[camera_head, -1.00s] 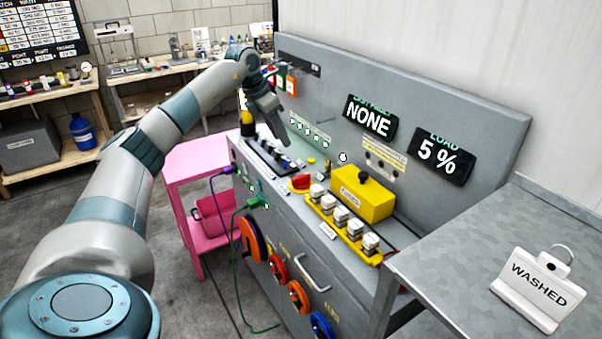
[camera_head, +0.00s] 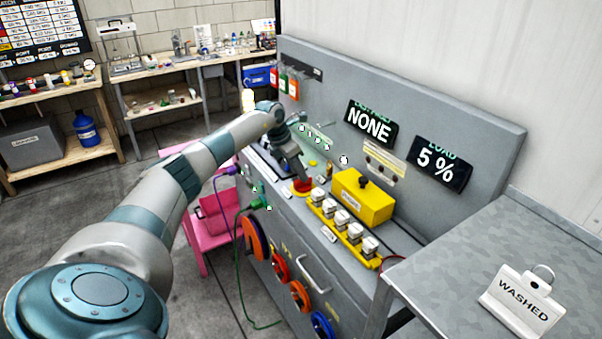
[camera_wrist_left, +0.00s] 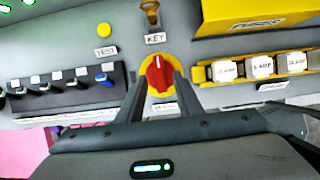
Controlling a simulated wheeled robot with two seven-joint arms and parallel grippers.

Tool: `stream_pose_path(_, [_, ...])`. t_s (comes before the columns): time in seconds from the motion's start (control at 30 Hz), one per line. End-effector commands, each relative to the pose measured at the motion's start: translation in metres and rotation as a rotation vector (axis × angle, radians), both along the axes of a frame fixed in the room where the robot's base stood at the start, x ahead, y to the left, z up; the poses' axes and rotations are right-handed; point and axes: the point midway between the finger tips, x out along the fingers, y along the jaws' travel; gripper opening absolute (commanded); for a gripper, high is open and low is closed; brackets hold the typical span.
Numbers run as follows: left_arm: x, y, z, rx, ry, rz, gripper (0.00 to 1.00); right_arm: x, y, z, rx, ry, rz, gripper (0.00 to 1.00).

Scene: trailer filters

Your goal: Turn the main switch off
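The main switch, a red rotary knob on a round yellow plate (camera_wrist_left: 158,74), sits on the grey bench's sloping panel; its red grip stands roughly upright in the left wrist view. It also shows partly in the head view as a red and yellow patch (camera_head: 302,187), partly covered by my gripper. My left gripper (camera_wrist_left: 159,84) is open, with one finger on each side of the knob and the knob between the tips. I cannot tell whether the fingers touch it. The label below the knob is partly hidden. My right gripper is not in view.
A key switch (camera_wrist_left: 151,14) is just above the knob. Black toggle switches (camera_wrist_left: 66,84) lie left, and a row of white fuses on a yellow strip (camera_wrist_left: 258,67) lies right. A yellow box (camera_head: 362,196) stands behind the fuses. Displays read NONE (camera_head: 370,123) and 5 % (camera_head: 443,164).

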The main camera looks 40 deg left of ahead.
Motion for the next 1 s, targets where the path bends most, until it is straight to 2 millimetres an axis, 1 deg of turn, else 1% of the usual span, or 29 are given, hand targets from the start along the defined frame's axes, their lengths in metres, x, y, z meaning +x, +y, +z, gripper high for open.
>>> stream_pose_path(0.03, [0.003, -0.001, -0.006, -0.001, 0.001, 0.001, 0.33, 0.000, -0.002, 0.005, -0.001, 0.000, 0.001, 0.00])
stream_pose_path(0.1, [0.006, -0.002, -0.013, -0.003, 0.001, 0.001, 0.33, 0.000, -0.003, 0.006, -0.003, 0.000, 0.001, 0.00])
stream_pose_path(0.3, [0.011, -0.003, -0.027, -0.001, 0.000, 0.001, 0.33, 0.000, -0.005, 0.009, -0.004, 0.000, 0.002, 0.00])
stream_pose_path(0.67, [0.012, -0.003, -0.030, 0.001, 0.000, 0.000, 0.33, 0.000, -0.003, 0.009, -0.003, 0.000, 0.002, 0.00])
stream_pose_path(0.7, [0.012, -0.003, -0.030, 0.001, 0.000, 0.000, 0.23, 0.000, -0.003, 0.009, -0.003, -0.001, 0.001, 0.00])
stream_pose_path(0.77, [0.012, -0.003, -0.029, 0.000, 0.000, 0.000, 0.09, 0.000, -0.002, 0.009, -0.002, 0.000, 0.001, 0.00])
stream_pose_path(0.8, [0.012, -0.003, -0.029, 0.000, 0.000, 0.000, 0.00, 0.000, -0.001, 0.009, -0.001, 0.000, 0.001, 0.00])
stream_pose_path(1.0, [0.012, -0.003, -0.029, 0.001, 0.000, 0.001, 0.00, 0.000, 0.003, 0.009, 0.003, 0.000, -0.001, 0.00])
